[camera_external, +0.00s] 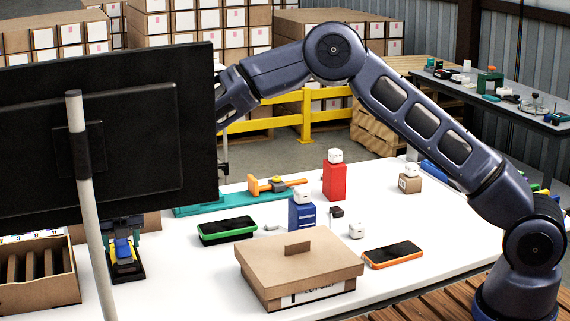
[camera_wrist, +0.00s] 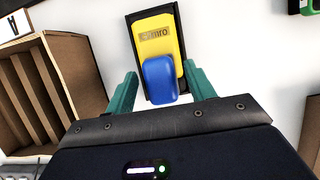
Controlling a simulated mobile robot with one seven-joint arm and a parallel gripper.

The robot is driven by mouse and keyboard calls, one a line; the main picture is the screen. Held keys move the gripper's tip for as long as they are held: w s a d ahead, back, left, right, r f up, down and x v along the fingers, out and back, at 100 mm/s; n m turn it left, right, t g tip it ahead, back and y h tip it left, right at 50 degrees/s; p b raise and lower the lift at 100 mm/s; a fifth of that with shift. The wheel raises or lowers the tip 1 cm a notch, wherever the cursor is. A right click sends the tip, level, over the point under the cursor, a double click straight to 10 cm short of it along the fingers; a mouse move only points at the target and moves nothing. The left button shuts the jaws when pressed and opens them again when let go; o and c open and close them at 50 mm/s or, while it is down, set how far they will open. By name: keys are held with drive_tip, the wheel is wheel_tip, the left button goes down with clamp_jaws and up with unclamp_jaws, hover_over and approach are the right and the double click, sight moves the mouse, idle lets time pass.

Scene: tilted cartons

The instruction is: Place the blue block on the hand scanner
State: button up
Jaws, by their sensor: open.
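A rounded blue block (camera_wrist: 159,80) sits on the near end of a flat yellow-and-black device (camera_wrist: 158,38), which I take for the hand scanner, in the wrist view. In the external view the blue block (camera_external: 123,249) and the yellow-and-black device (camera_external: 131,274) show at the left, partly behind the monitor and its pole. My gripper (camera_wrist: 161,73) is open, with one teal finger on each side of the block. A gap shows at the left finger; contact at the right finger is hard to tell. The monitor hides most of my wrist in the external view.
A slotted wooden organizer (camera_external: 38,279) stands left of the device. The black monitor (camera_external: 110,130) and its pole stand in front. Right on the table are a green-edged device (camera_external: 227,230), a cardboard box (camera_external: 298,267), a blue box (camera_external: 302,214) and a red box (camera_external: 334,181).

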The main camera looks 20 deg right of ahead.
sight(128, 240)
drive_tip(key=v, duration=0.2)
drive_tip(key=w+v, duration=0.1)
drive_tip(key=v, duration=0.4)
drive_tip(key=shift+w+r, duration=0.2)
drive_tip(key=shift+r, duration=1.4)
